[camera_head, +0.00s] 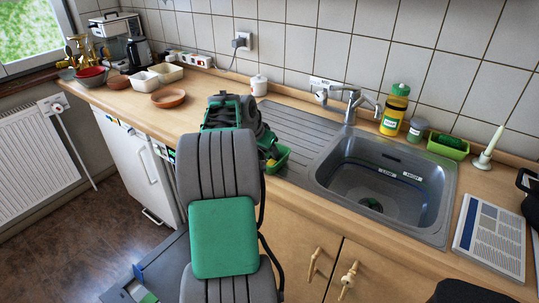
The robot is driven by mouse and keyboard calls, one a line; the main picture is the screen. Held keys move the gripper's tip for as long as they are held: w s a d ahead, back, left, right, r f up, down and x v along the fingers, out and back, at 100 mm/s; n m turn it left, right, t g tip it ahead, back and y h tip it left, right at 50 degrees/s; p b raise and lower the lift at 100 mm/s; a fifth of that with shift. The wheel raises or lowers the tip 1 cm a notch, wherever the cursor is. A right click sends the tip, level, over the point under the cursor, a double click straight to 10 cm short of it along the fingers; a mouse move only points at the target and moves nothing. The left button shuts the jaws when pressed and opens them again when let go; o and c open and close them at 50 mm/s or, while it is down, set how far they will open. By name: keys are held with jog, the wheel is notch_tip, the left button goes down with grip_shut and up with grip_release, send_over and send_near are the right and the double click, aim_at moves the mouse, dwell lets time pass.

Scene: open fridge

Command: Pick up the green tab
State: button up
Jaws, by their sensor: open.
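No single thing stands out clearly as the green tab. A small green piece (148,297) lies low at the left, near the bottom edge, too cut off to identify. My grey and green arm rises through the middle of the view. My gripper (266,143) is partly visible at its far end, near this tray; it is open, with the fingers hard to make out. I see nothing held in it.
A sink (385,185) is set in the wooden counter (200,110). Right of the tap stand a yellow bottle (394,112) and a green tray with a sponge (448,145). Bowls (168,97) fill the far left. A printed sheet (490,235) lies at right. Floor is clear at left.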

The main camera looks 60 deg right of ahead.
grip_shut()
dwell(0.3)
jog(key=shift+r, duration=0.15)
jog(key=shift+r, duration=0.25)
notch_tip(320, 180, up, 3)
jog(key=shift+a+f, duration=0.1)
jog(key=s+a+r+b, duration=0.1)
jog(key=s+a+r, duration=0.1)
jog(key=a+r, duration=0.2)
jog(key=s+a+r, duration=0.2)
jog(key=a+r, duration=0.3)
jog(key=a, duration=0.4)
jog(key=shift+s+r+b, duration=0.2)
jog(key=shift+s+b, duration=0.15)
jog(key=shift+s, duration=0.05)
